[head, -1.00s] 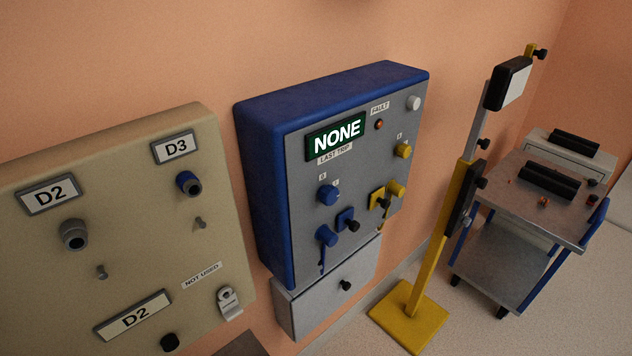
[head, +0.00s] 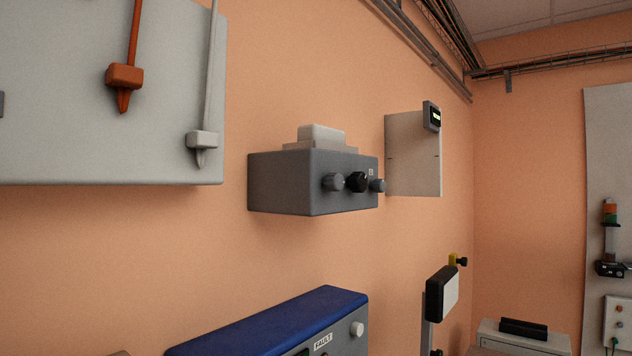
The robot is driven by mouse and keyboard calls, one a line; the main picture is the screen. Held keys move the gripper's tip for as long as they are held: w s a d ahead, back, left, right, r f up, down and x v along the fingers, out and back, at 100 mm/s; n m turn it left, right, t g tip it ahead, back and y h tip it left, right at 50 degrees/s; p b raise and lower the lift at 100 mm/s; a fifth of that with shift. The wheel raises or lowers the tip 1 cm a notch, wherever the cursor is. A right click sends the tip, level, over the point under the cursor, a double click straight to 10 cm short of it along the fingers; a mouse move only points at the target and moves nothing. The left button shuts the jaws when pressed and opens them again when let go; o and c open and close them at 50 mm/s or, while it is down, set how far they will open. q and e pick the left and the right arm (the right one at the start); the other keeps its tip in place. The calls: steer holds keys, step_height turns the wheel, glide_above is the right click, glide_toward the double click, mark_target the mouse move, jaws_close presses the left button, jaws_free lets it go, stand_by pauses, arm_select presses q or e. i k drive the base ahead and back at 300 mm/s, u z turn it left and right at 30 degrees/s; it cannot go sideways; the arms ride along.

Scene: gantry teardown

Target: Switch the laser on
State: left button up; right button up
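Nothing in the head view is labelled as the laser, and I cannot tell which device it is. Below, only the top of the blue cabinet (head: 275,322) shows, with a FAULT label and a white knob (head: 357,328). Its lower face is out of view. Neither of my grippers is in view.
A grey board (head: 70,80) with an orange-tipped and a grey-tipped pointer is upper left. A pale panel (head: 408,160) with a small display hangs on the wall. A stand with a black-backed white plate (head: 450,295) is lower right. A signal tower (head: 609,235) is far right.

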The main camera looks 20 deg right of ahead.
mark_target(377, 184)
steer(key=u, duration=1.15)
steer(key=k, duration=0.55)
steer(key=z, duration=1.3)
